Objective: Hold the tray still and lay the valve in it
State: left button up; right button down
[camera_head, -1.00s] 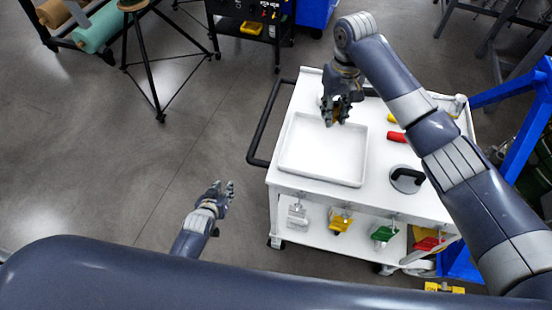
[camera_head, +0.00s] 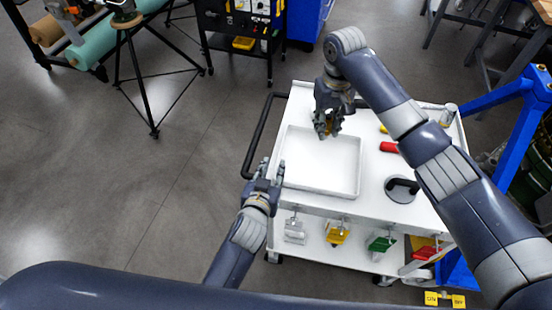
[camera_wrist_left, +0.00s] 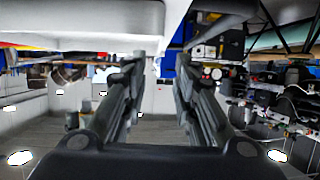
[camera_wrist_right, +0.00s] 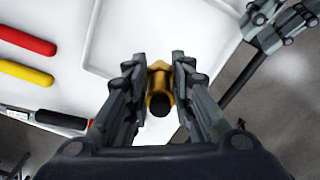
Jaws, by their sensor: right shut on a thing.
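The white shallow tray (camera_head: 322,168) lies on the white cart top; it also shows in the right wrist view (camera_wrist_right: 165,28). My right gripper (camera_head: 328,132) is shut on the valve (camera_wrist_right: 158,84), a brass-coloured piece with a dark round end. In the head view it hangs at the tray's far rim, the valve mostly hidden by the fingers. My left gripper (camera_head: 268,174) is open and empty, just left of the tray's near left side. Its fingers stand apart in the left wrist view (camera_wrist_left: 155,75). I cannot tell whether it touches the tray.
A black push handle (camera_head: 258,140) runs along the cart's left side. A blue frame (camera_head: 515,140) stands right.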

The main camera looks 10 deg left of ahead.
aim_at(281, 150)
pick_arm(q)
jog(key=x, duration=1)
jog(key=shift+w, duration=0.15)
grip_shut()
